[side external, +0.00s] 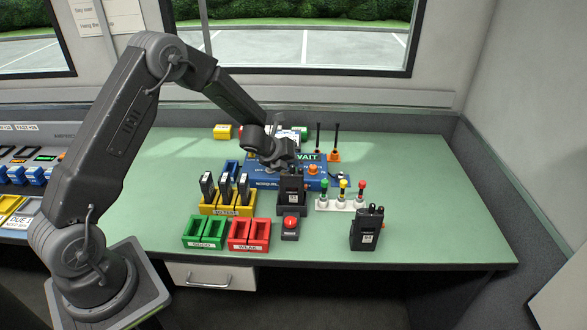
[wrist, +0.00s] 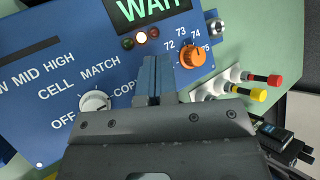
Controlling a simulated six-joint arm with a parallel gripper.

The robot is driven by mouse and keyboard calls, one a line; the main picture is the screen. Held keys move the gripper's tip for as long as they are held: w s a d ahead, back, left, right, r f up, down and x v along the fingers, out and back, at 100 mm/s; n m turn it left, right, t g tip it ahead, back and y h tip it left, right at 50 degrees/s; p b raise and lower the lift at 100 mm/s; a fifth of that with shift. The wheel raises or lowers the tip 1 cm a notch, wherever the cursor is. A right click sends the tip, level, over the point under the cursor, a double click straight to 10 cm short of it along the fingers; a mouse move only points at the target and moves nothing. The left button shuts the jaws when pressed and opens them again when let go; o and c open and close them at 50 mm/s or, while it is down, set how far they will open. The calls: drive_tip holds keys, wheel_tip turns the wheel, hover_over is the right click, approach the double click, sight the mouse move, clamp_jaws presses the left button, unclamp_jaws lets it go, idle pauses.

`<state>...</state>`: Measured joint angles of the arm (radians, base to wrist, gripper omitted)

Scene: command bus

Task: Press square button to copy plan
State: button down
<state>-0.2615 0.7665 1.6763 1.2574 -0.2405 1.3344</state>
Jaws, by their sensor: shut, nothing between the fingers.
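The blue panel (wrist: 40,105) fills much of the wrist view, with a green WAIT display (wrist: 150,8), a white knob (wrist: 95,102) marked OFF, CELL, MATCH and COPY, and an orange knob (wrist: 193,56) marked 72 to 75. In the side external view the blue panel (side external: 268,184) stands mid-table. My gripper (wrist: 157,62) is shut and empty, its fingertips over the panel between the two knobs. It also shows above the panel in the side external view (side external: 285,163). I see no square button; the fingers hide part of the panel. Contact cannot be told.
A black radio (side external: 292,184) stands upright before the panel, and another radio (side external: 367,229) stands at the front right. A white rack (side external: 340,204) holds coloured-top pegs. Yellow (side external: 238,210), green (side external: 204,233) and red (side external: 249,235) holders and a red button (side external: 290,224) stand in front. The right table is clear.

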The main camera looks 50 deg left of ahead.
drive_tip(key=shift+r, duration=0.75)
drive_tip(key=shift+r, duration=2.5)
